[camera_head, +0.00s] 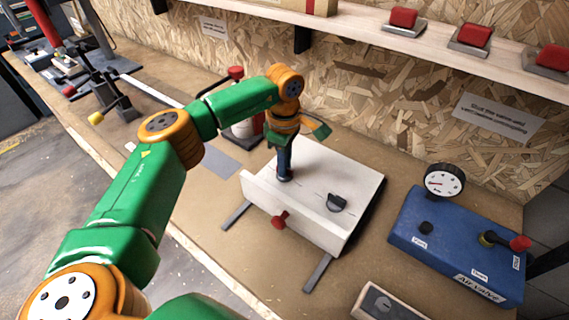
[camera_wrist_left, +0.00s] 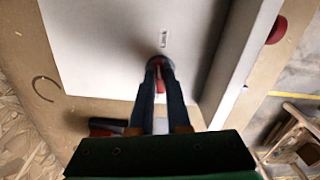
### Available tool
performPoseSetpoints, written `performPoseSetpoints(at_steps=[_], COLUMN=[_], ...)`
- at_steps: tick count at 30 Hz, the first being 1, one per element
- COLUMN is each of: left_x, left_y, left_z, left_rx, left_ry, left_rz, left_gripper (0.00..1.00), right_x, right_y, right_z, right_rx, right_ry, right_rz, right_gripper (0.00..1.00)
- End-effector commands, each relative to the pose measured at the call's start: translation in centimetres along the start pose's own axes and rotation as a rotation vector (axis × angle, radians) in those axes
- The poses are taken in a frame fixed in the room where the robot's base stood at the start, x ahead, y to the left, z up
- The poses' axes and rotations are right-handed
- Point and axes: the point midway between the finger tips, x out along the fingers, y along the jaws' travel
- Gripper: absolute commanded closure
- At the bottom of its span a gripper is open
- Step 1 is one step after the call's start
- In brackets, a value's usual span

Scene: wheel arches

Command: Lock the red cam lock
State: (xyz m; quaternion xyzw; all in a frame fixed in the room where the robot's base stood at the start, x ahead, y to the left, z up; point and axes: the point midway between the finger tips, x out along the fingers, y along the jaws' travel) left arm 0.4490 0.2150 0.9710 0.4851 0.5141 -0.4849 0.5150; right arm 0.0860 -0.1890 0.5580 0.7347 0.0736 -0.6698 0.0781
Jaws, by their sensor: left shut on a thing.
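The white box (camera_head: 313,180) lies on the workbench, with a pale top and a raised front wall. My left gripper (camera_head: 284,177) points down onto the left part of its top. In the left wrist view its dark fingers (camera_wrist_left: 158,72) are shut on a small red piece, the red cam lock (camera_wrist_left: 160,82), at the box surface. The fingers hide most of it, and its turn angle cannot be told. A small label is beside it. A black knob (camera_head: 337,202) sits farther right on the top. My right gripper is not in view.
A red knob (camera_head: 279,219) sticks out of the box's front wall. A blue air valve box (camera_head: 455,245) with a gauge (camera_head: 444,181) stands to the right. Red buttons (camera_head: 403,18) sit on the shelf above. A red-topped clamp (camera_head: 237,75) stands behind my left arm.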

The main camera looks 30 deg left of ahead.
Motion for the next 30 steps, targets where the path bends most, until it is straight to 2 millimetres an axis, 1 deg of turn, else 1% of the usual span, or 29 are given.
performPoseSetpoints(at_steps=[1, 7, 20, 21, 23, 24, 30], left_x=[0.24, 0.25, 0.25, 0.25, 0.23, 0.20, 0.11], left_y=[-0.16, -0.17, -0.17, -0.17, -0.15, -0.13, -0.07], left_z=[0.00, 0.00, 0.00, 0.00, 0.00, 0.00, -0.01], left_rx=[0.014, 0.050, 0.057, 0.056, 0.056, 0.056, 0.055], left_ry=[0.002, 0.002, 0.002, 0.002, 0.002, 0.002, 0.001], left_rz=[-0.007, -0.008, -0.008, -0.008, -0.007, -0.006, -0.003], left_gripper=[1.00, 1.00, 1.00, 0.77, 0.61, 0.55, 0.55], right_x=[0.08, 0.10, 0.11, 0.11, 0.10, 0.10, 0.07], right_y=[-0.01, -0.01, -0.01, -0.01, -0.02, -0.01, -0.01], right_z=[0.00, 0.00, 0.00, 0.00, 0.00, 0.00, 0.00], right_rx=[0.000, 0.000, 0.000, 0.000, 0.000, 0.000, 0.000], right_ry=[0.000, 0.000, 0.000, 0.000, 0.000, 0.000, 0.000], right_rz=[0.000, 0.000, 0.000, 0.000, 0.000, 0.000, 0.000], right_gripper=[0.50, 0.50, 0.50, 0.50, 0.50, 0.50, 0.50])
